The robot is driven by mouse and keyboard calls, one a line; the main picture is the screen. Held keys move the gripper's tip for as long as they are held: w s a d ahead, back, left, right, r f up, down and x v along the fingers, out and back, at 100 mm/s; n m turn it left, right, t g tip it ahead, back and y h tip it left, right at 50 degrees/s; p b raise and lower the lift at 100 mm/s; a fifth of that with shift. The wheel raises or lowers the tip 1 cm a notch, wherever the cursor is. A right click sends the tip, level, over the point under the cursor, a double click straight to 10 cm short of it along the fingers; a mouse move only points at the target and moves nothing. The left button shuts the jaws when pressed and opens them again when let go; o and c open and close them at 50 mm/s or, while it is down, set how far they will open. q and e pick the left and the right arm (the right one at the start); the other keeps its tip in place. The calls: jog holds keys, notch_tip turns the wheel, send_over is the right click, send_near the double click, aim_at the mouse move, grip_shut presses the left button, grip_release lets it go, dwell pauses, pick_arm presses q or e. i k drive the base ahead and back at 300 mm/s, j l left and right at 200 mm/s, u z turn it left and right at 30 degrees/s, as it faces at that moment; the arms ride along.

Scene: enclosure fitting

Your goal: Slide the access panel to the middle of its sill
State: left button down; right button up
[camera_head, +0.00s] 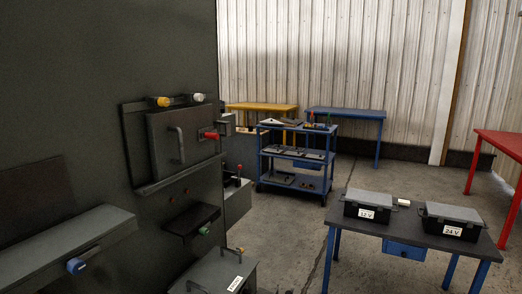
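The access panel (162,150) is a flat dark grey plate with a vertical bar handle (178,145), on the large dark enclosure wall at the left. It stands upright above a ledge-like sill (180,176). The panel sits toward the right part of its frame, with a dark strip showing at its left. A red knob (208,135) shows at the panel's right side. Neither of my grippers is in view.
Yellow (162,101) and white (198,97) knobs sit above the panel. A ledge with a blue knob (76,266) juts out at lower left, and a dark box (192,220) below the sill.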

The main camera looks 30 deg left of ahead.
aim_at(175, 145)
jog(key=i+l, duration=0.15)
jog(key=i, duration=0.55)
jog(key=i+l, duration=0.1)
jog(key=i, duration=0.65)
jog(key=i+u, duration=0.45)
jog(key=i+l+u, duration=0.1)
jog(key=i+u, duration=0.3)
jog(key=i+l+u, duration=0.25)
jog(key=i+u, duration=0.4)
jog(key=u, duration=0.25)
jog(key=i+l+u, duration=0.1)
jog(key=u, duration=0.3)
jog(key=i+l+u, duration=0.15)
jog(key=u, duration=0.3)
jog(key=i+l+u, duration=0.2)
jog(key=u, duration=0.25)
